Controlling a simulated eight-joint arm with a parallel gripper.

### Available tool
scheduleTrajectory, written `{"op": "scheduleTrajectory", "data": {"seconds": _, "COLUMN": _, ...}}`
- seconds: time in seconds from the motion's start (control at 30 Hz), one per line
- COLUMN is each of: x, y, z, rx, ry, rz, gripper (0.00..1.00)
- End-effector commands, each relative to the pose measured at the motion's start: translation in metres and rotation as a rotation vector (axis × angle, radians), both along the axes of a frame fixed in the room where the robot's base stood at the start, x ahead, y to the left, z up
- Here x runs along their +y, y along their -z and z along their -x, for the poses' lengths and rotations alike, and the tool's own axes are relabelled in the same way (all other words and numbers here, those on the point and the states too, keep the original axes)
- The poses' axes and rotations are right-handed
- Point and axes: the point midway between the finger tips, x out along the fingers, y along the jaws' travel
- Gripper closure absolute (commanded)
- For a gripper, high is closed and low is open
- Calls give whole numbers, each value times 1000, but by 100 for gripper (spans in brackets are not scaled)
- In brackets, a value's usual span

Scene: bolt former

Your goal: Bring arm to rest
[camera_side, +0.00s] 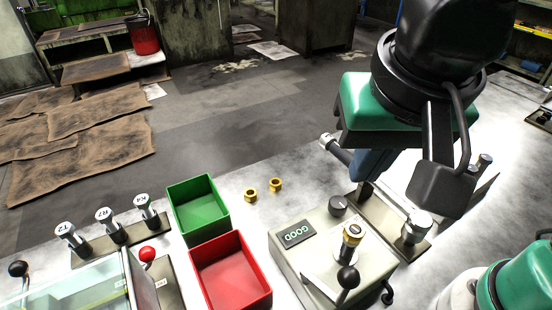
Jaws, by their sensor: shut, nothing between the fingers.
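My gripper (368,172) hangs at the upper right, under the green and black end of my arm. It is shut and empty, above the back edge of the grey tester box, and the arm's end partly hides it. A bolt-like part with a brass-coloured top (352,234) stands upright on the tester. Two brass nuts (263,190) lie on the table behind it, apart from my gripper.
A green bin (199,207) and a red bin (231,272) stand left of the tester. A metal post (417,226) stands right of the tester. The table around the nuts is clear.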

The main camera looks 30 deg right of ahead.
Motion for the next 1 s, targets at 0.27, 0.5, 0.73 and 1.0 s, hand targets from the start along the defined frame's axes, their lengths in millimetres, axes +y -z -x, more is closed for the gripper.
{"op": "scheduleTrajectory", "data": {"seconds": 0.27, "x": -80, "y": 59, "z": -65, "rx": -119, "ry": -298, "rz": -65, "gripper": 100}}
{"op": "scheduleTrajectory", "data": {"seconds": 0.5, "x": -139, "y": 82, "z": -83, "rx": -281, "ry": -454, "rz": 49, "gripper": 100}}
{"op": "scheduleTrajectory", "data": {"seconds": 0.73, "x": -152, "y": 86, "z": -84, "rx": -313, "ry": -491, "rz": 96, "gripper": 100}}
{"op": "scheduleTrajectory", "data": {"seconds": 1.0, "x": -151, "y": 85, "z": -84, "rx": -311, "ry": -491, "rz": 94, "gripper": 100}}
